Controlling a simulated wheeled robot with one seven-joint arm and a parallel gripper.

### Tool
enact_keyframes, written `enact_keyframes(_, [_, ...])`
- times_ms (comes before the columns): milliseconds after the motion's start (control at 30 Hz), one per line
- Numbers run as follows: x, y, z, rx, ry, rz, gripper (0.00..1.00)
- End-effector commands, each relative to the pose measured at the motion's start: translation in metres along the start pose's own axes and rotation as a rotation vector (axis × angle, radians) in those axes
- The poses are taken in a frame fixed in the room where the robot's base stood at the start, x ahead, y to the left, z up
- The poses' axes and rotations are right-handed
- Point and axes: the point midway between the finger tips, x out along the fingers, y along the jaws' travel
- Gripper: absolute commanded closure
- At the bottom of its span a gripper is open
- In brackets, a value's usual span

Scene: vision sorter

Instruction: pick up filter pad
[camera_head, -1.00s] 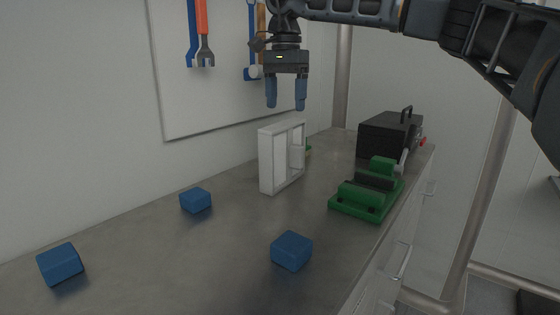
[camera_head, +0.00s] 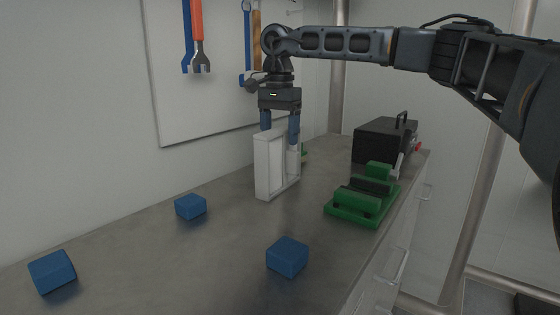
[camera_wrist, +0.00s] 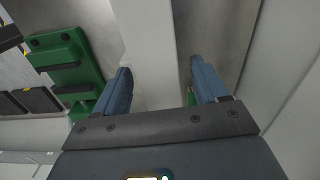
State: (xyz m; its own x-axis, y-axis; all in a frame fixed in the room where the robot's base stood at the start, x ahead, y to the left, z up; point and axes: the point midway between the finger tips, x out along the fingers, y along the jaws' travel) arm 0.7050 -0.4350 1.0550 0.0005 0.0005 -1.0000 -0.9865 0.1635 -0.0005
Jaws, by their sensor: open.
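The filter pad looks to be the white, framed upright block (camera_head: 268,168) standing on the grey bench near the wall. My gripper (camera_head: 280,138) points down at its top edge, with blue fingers apart. In the wrist view the white block (camera_wrist: 148,40) runs between my two open fingers (camera_wrist: 160,68), with a gap visible at the right finger. The fingertips are at the level of the block's upper part, partly hidden by it in the head view. I cannot tell whether either finger touches it.
A green vise (camera_head: 362,205) stands to the right, with a black toolbox (camera_head: 384,142) behind it. Blue blocks (camera_head: 190,207) (camera_head: 287,257) (camera_head: 52,271) lie on the bench (camera_head: 215,255) in front. A small green thing (camera_head: 304,152) shows behind the white block. Tools hang on the wall board.

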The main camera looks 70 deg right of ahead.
Motion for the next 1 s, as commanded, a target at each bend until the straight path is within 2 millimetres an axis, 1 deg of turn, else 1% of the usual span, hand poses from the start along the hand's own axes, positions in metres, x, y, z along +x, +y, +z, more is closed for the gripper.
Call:
enact_keyframes(667, [0.0048, 0.0001, 0.0000, 0.000, 0.000, 0.000, 0.29])
enact_keyframes(1000, [0.0047, 0.0001, 0.0000, 0.000, 0.000, 0.000, 0.61])
